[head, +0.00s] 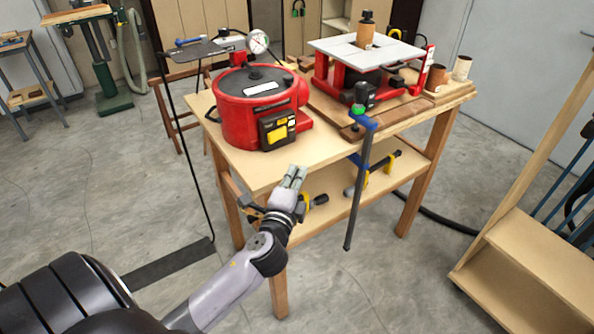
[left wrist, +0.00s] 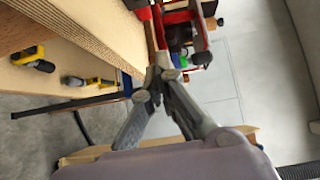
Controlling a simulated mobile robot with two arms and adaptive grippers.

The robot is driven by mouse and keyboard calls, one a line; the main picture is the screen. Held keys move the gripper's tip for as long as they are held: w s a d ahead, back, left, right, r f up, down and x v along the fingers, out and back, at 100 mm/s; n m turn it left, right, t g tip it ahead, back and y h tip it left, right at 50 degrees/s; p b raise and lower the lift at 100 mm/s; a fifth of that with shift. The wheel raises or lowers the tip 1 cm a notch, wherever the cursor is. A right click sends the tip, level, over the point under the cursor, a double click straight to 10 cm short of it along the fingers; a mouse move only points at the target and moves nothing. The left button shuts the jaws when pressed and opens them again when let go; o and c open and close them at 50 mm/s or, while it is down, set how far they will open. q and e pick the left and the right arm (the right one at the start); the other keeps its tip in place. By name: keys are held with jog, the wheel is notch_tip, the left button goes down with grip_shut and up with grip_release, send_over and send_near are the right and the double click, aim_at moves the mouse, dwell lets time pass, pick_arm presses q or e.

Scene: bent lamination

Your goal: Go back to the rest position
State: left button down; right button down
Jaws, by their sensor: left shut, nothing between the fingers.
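My left gripper (head: 294,178) is shut and empty in the head view. It is at the near edge of the wooden workbench (head: 262,165), in front of the red round machine. In the left wrist view the fingers of my left gripper (left wrist: 154,75) meet at their tips, with nothing between them. The bench edge (left wrist: 122,45) runs close beside them there. I cannot tell whether they touch the bench. My right gripper is not in view.
The red round machine (head: 262,97) and a red machine with a grey table (head: 366,53) stand on the bench. A blue clamp (head: 361,170) hangs at its front edge. A wooden shelf unit (head: 528,262) stands at right. Floor between is clear.

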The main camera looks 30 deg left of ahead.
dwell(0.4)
pick_arm(q)
jog(key=s+d+f+n+g+h, duration=0.1)
jog(key=s+f+g, duration=0.15)
jog(key=f, duration=0.95)
jog(key=s+f+n+g+h, duration=0.1)
jog(key=f+g+h, duration=0.15)
jog(key=f, duration=0.95)
jog(key=s+d+f+n+g, duration=0.1)
jog(key=s+f+n+g, duration=0.1)
jog(key=s+f, duration=0.45)
jog(key=s+d+f+n+g, duration=0.1)
jog(key=s+d+f+g, duration=0.15)
jog(key=f, duration=0.75)
jog(key=s+d+f+n+g+h, duration=0.1)
jog(key=s+f+n+g, duration=0.1)
jog(key=s+f, duration=0.4)
jog(key=s+d+f+n+g, duration=0.2)
jog(key=s+f, duration=0.4)
jog(key=s, duration=0.9)
jog(key=s+d+f+n+g+h, duration=0.1)
jog(key=s+d+f+n+g, duration=0.1)
jog(key=s+f, duration=0.4)
jog(key=s, duration=0.5)
jog(key=shift+s+d+n+h, duration=0.2)
jog(key=shift+s+n+h, duration=0.15)
jog(key=shift+n, duration=0.05)
jog(key=shift+g, duration=0.25)
